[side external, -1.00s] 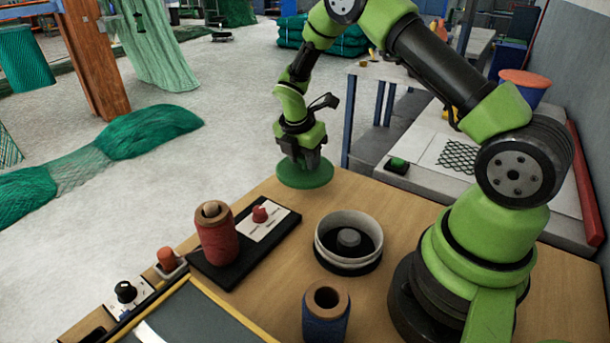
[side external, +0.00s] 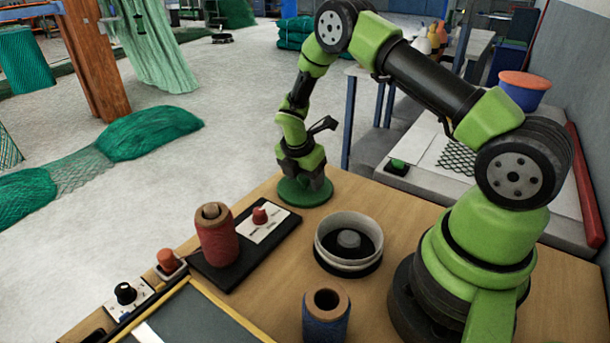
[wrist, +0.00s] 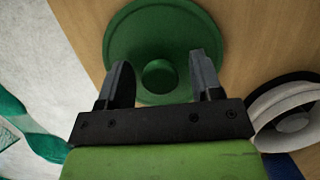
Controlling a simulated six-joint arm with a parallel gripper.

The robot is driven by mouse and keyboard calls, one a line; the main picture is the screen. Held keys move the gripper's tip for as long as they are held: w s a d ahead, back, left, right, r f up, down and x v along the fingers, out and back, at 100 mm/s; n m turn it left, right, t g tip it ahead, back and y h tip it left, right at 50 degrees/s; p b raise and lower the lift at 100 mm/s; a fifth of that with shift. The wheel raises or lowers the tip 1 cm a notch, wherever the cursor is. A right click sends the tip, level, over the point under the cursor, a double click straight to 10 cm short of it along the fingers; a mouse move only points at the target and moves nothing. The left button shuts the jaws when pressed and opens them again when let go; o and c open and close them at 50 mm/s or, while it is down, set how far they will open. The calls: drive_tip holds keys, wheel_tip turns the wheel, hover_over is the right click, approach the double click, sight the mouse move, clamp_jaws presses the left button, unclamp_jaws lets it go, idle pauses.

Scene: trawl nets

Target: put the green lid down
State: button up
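The green lid (side external: 305,194) is a round disc with a central knob, and it lies flat at the far edge of the wooden table (side external: 385,212). In the wrist view the lid (wrist: 130,42) fills the space beyond my fingers, with its knob between them. My gripper (side external: 305,182) points down just over the lid. In the wrist view the fingers of my gripper (wrist: 162,72) are spread apart, with a gap on both sides of the knob. The lid's underside is hidden.
A white round container (side external: 348,258) with a grey knob inside stands nearer on the table. A red spool (side external: 217,236) on a black base stands to the left, and a blue spool (side external: 325,321) at the front.

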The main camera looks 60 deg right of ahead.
drive_tip(key=v, duration=1.3)
wheel_tip(320, 180, up, 12)
drive_tip(key=m+t+y, duration=0.2)
drive_tip(key=m+t, duration=0.1)
drive_tip(key=m, duration=0.6)
hover_over(297, 193)
drive_tip(key=s+a, duration=0.6)
drive_tip(key=s, duration=0.1)
drive_tip(key=s+a+r+m+t+y, duration=0.1)
drive_tip(key=s+a+r+m+t, duration=0.1)
drive_tip(key=s+m, duration=0.4)
drive_tip(key=s+a+r+m+t+y, duration=0.2)
drive_tip(key=s+a+r+m, duration=0.1)
drive_tip(key=s+m, duration=0.4)
drive_tip(key=shift+s+a, duration=0.35)
drive_tip(key=shift+a, duration=0.25)
